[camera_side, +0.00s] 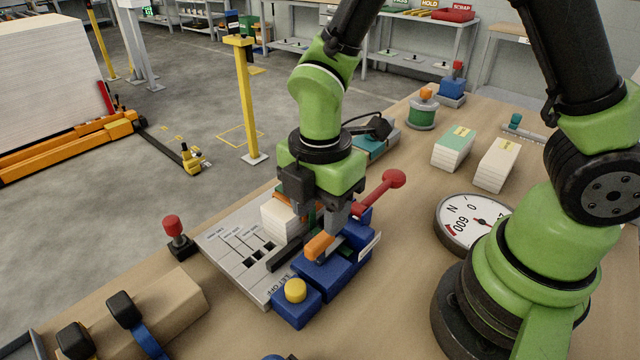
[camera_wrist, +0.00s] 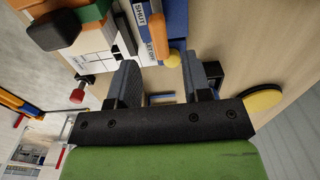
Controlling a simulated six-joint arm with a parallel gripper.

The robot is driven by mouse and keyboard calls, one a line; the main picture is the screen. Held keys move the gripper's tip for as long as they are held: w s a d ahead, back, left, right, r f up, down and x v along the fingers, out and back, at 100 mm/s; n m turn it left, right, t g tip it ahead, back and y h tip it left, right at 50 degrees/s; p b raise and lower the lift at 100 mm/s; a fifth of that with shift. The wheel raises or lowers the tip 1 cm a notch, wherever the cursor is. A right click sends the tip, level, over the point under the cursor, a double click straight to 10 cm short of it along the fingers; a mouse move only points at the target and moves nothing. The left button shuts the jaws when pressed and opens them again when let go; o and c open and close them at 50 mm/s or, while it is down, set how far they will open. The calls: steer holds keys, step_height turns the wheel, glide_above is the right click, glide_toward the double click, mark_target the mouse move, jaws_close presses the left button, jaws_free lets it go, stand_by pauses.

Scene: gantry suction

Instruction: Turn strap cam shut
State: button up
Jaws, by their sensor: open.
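A blue fixture (camera_side: 325,277) stands on the bench in the side view, with an orange handle (camera_side: 320,246) and a yellow knob (camera_side: 295,290). I take it to be the strap cam. In the wrist view, the blue body (camera_wrist: 174,18) carries a white label reading SHUT (camera_wrist: 141,14). The yellow knob (camera_wrist: 172,59) appears between the fingertips in that picture. My gripper (camera_side: 312,226) is open, low over the fixture. Its two fingers also show spread in the wrist view (camera_wrist: 160,62). Contact with the handle cannot be told; my fingers partly hide the fixture.
A lever with a red knob (camera_side: 393,179) rises right of my gripper. A marked grey plate (camera_side: 228,252) with a white block (camera_side: 279,219) lies left. A round dial (camera_side: 470,219), paper stacks (camera_side: 455,148) and a carton (camera_side: 165,305) stand around.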

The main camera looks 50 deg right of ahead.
steer(key=shift+r, duration=2.35)
step_height(320, 180, up, 9)
steer(key=m+t+y, duration=0.1)
steer(key=m+t, duration=0.2)
steer(key=m, duration=0.7)
glide_above(321, 237)
steer(key=s+d, duration=0.3)
steer(key=d, duration=0.1)
steer(key=s+d+r+m+t+y, duration=0.1)
steer(key=s+d+r+m+t, duration=0.1)
steer(key=s+r+m+t, duration=0.2)
steer(key=s+m, duration=0.3)
steer(key=m, duration=0.5)
steer(key=shift+d+r, duration=0.3)
steer(key=shift+r, duration=0.1)
steer(key=shift+s, duration=0.1)
